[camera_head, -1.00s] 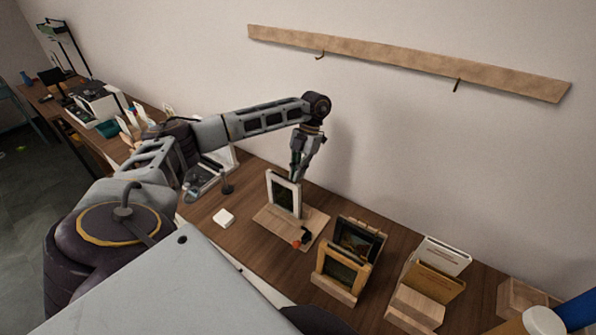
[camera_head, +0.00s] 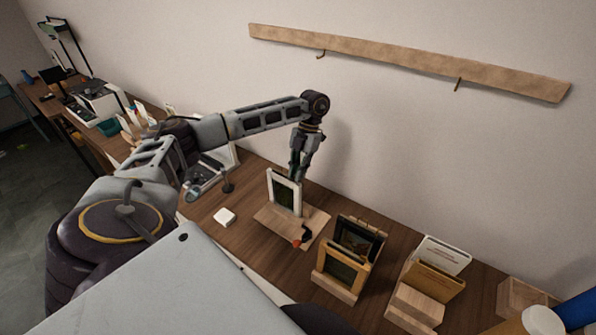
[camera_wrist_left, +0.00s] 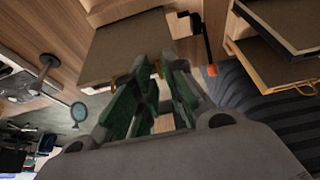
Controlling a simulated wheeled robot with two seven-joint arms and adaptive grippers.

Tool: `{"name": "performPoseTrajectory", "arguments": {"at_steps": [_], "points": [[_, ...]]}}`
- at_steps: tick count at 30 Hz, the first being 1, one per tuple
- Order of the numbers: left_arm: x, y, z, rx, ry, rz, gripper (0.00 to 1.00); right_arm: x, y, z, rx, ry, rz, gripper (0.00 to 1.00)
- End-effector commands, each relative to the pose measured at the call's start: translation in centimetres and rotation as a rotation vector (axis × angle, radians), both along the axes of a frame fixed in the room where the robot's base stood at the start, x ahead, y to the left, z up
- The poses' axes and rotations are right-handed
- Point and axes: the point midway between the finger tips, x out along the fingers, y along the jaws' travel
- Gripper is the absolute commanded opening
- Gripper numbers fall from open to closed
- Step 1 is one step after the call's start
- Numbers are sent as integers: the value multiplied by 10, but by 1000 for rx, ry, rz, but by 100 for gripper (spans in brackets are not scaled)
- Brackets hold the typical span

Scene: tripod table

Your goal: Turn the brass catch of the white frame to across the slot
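The white frame (camera_head: 284,192) stands upright on a pale wooden board (camera_head: 312,226) in the head view, its dark green panel facing me. My left gripper (camera_head: 295,176) points down at the frame's top edge, just behind it. In the left wrist view, the green-padded fingers of the left gripper (camera_wrist_left: 154,62) are close together. A small brass-coloured piece (camera_wrist_left: 157,67), perhaps the catch, shows between their tips; contact and its angle are unclear. The fingers' exact gap is hard to read. My right gripper is out of view.
A dark tool with a red-orange end (camera_head: 298,242) lies on the board's front part. Wooden-framed pictures (camera_head: 342,269) stand close to the right, and a card holder (camera_head: 417,303) farther right. A white block (camera_head: 224,217) lies left. The wall is close behind.

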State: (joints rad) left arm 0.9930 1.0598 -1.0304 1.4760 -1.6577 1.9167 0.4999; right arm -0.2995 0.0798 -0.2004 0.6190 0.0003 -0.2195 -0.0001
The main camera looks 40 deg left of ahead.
Motion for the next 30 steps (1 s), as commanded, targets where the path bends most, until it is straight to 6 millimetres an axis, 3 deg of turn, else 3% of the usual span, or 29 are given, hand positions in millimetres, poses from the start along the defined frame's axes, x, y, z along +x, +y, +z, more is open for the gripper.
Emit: {"name": "performPoseTrajectory", "arguments": {"at_steps": [8,18,30], "points": [[5,0,11,0,-2,-1,13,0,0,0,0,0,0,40],[21,2,50,-1,-4,1,13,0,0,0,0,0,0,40],[27,3,64,-1,-1,0,13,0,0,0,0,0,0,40]]}}
